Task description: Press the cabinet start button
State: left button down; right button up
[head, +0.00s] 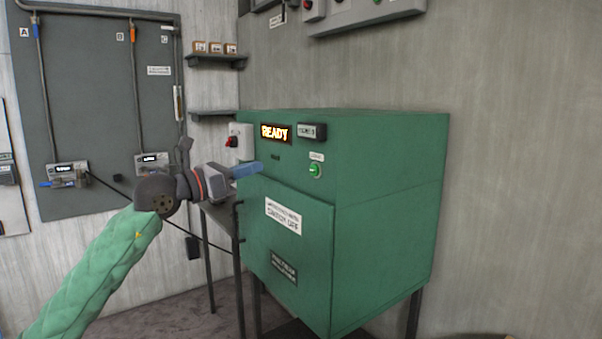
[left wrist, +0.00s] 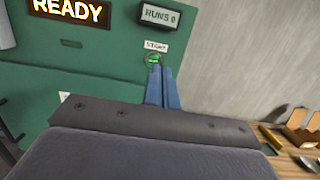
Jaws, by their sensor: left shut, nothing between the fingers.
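The green cabinet (head: 390,180) stands on dark legs, its front door (head: 290,260) shut. Its lit display (head: 275,132) reads READY. The round green start button (head: 316,170) sits on the upper front under a small white label. My left gripper (head: 258,168) is shut and empty, with blue fingers, to the left of the button in the head view. In the left wrist view the start button (left wrist: 153,60) shows just beyond the fingertips (left wrist: 158,70), its lower part covered by them. I cannot tell whether they touch. My right gripper is not in view.
A counter panel (head: 312,131) sits right of the display; in the wrist view it reads RUNS 0. A grey box with a red knob (head: 240,142) is behind my left gripper. Shelves (head: 215,60) and a grey wall panel (head: 100,100) are at left. A wooden surface (left wrist: 295,160) shows lower right.

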aim_at(312, 170)
pick_arm(q)
notch_tip(312, 170, down, 3)
jog(key=shift+w+r+g+y, duration=0.15)
jog(key=shift+g+y, duration=0.15)
jog(key=shift+y, duration=0.4)
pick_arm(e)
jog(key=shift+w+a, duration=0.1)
